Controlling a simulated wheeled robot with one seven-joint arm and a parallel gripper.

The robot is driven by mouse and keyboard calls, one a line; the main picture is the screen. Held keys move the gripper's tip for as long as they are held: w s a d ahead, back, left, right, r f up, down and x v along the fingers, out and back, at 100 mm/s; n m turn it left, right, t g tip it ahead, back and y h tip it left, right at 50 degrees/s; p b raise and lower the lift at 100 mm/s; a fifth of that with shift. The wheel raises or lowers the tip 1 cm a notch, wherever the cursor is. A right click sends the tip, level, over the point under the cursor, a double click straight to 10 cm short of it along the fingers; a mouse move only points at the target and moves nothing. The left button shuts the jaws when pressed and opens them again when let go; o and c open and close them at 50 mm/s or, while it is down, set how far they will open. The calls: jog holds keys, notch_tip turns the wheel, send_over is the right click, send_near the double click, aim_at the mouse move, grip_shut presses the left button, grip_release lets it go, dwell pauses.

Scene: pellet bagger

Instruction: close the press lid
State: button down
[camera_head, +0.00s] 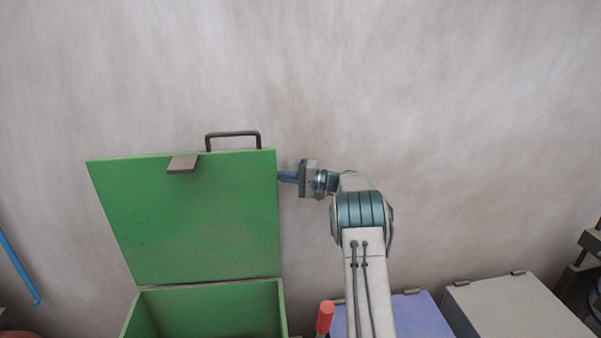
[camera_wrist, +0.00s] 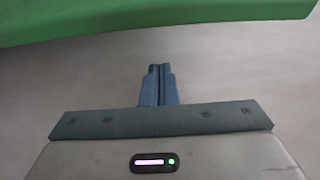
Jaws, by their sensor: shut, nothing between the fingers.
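The green press lid (camera_head: 200,225) stands open and upright above the green press box (camera_head: 284,308). A dark bar handle (camera_head: 232,135) sits on its top edge, with a small brown latch plate (camera_head: 183,163) left of it. My gripper (camera_head: 284,176) is shut and empty at the lid's right edge, near the upper corner. Its tips seem to reach behind that edge; I cannot tell whether they touch. In the wrist view, the shut blue fingers (camera_wrist: 159,82) point toward the green lid (camera_wrist: 160,20), which crosses the top, with a gap between.
A red-orange handle (camera_head: 325,318) stands right of the press box. A blue-lidded box (camera_head: 415,315) and a grey-lidded box (camera_head: 515,308) stand further right. A blue pipe (camera_head: 18,268) is at the far left. A plain wall rises behind.

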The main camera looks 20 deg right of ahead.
jog(key=shift+s+a+f+p, duration=0.1)
jog(key=shift+s+p, duration=0.1)
jog(key=shift+s, duration=0.45)
jog(key=shift+s+a+r+p, duration=0.1)
jog(key=shift+s+p, duration=0.15)
jog(key=shift+s, duration=0.4)
jog(key=shift+s+a+f+p, duration=0.1)
jog(key=shift+s+p, duration=0.1)
jog(key=shift+s, duration=0.45)
jog(key=shift+f+b, duration=0.1)
jog(key=shift+b, duration=0.2)
